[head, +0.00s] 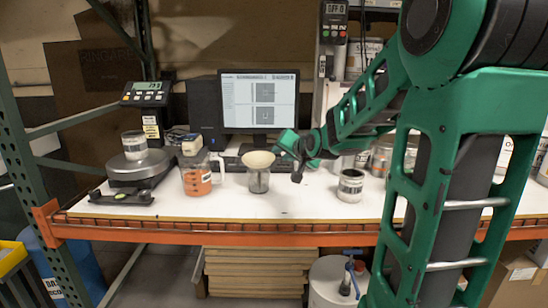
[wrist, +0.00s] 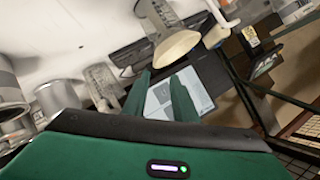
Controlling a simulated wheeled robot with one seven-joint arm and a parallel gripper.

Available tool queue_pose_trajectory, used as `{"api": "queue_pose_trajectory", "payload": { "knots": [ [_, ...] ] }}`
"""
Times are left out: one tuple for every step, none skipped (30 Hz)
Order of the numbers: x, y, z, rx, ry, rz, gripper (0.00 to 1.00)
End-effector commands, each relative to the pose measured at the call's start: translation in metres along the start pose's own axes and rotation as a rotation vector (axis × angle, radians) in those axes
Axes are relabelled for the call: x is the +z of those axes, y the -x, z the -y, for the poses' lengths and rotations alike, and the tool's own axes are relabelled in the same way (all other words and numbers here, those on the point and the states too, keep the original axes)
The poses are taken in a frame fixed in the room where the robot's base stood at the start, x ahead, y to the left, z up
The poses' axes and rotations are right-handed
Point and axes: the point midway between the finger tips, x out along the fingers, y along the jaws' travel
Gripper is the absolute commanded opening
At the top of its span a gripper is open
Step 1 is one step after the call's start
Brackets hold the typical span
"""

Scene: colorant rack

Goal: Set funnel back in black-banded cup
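The cream funnel (head: 258,159) sits wide end up on a clear greyish cup (head: 258,182) at the middle of the bench. The funnel (wrist: 178,46) also shows in the wrist view, just beyond my fingertips. A black band on this cup cannot be made out clearly. My gripper (head: 284,147) is at the funnel's right side, close to its rim. In the wrist view my gripper (wrist: 160,80) has its two fingers apart, with the screen visible between them. It appears empty; whether a finger touches the rim cannot be told.
A pitcher of orange-red liquid (head: 197,178) stands left of the cup. A scale (head: 136,166) bears a can (head: 134,145) farther left. A small labelled can (head: 351,186) stands to the right. The monitor (head: 259,101) and keyboard are behind. The bench front is mostly clear.

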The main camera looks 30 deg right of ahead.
Motion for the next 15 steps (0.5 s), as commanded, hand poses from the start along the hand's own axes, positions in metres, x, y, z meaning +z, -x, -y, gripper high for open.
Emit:
{"api": "queue_pose_trajectory", "payload": {
  "knots": [
    [-0.001,0.007,0.001,-0.001,0.000,-0.002,0.26],
    [-0.001,0.010,0.001,-0.001,0.000,-0.002,0.26],
    [-0.001,0.014,0.001,-0.001,0.000,-0.001,0.26],
    [-0.001,0.016,0.000,-0.001,0.000,-0.001,0.26],
    [0.000,0.018,0.000,0.000,0.000,-0.001,0.26],
    [0.000,0.020,0.000,0.000,0.000,-0.001,0.26],
    [-0.001,0.022,0.000,0.000,0.000,-0.001,0.26],
    [-0.001,0.023,0.000,0.000,0.000,-0.001,0.26],
    [-0.001,0.024,0.000,0.000,0.000,-0.001,0.26],
    [-0.001,0.024,0.000,0.000,0.000,-0.001,0.26],
    [-0.001,0.025,0.000,0.000,0.000,-0.001,0.26],
    [0.000,0.025,-0.001,0.002,0.002,0.001,0.26],
    [0.001,0.026,-0.002,0.006,0.005,0.005,0.26],
    [0.003,0.027,-0.003,0.013,0.010,0.013,0.26],
    [0.008,0.030,-0.007,0.028,0.021,0.027,0.26]
  ]
}}
